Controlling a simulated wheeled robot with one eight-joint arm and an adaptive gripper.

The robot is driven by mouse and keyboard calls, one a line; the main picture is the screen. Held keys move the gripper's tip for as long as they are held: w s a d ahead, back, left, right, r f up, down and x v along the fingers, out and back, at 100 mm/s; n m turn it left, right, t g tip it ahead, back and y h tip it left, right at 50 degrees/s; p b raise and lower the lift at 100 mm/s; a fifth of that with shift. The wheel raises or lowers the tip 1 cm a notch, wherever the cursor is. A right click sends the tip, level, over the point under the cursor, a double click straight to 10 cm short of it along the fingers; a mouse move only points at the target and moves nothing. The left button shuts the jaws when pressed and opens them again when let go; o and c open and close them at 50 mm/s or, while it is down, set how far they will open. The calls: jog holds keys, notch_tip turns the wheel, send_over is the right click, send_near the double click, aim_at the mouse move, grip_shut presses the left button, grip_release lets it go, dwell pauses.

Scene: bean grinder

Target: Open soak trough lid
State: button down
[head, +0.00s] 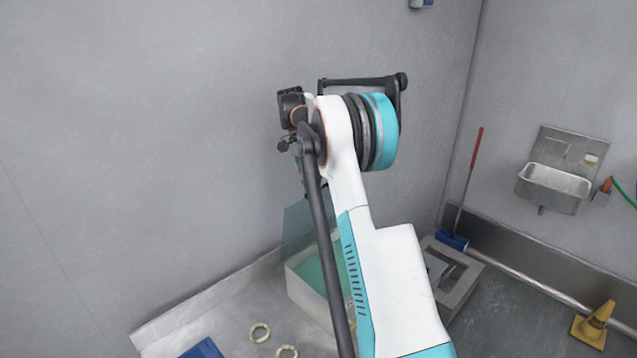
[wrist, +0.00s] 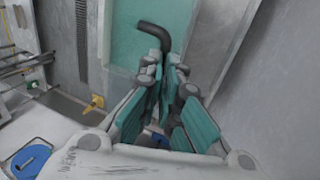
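In the head view my arm hides the fingers and the handle.
A grey box (head: 464,286) and a red-handled broom (head: 470,180) stand right of my arm. A sink (head: 553,186) hangs on the right wall; a yellow cone (head: 597,322) stands below.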

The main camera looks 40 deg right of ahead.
jog(key=shift+w+a+f, duration=0.2)
jog(key=shift+w+f, duration=0.1)
jog(key=shift+f, duration=0.2)
jog(key=shift+w+a+f, duration=0.15)
jog(key=shift+w+f, duration=0.15)
jog(key=shift+f, duration=0.2)
jog(key=c, duration=1.7)
grip_release()
jog(key=v, duration=1.2)
jog(key=shift+w+d, duration=0.2)
jog(key=shift+w, duration=0.15)
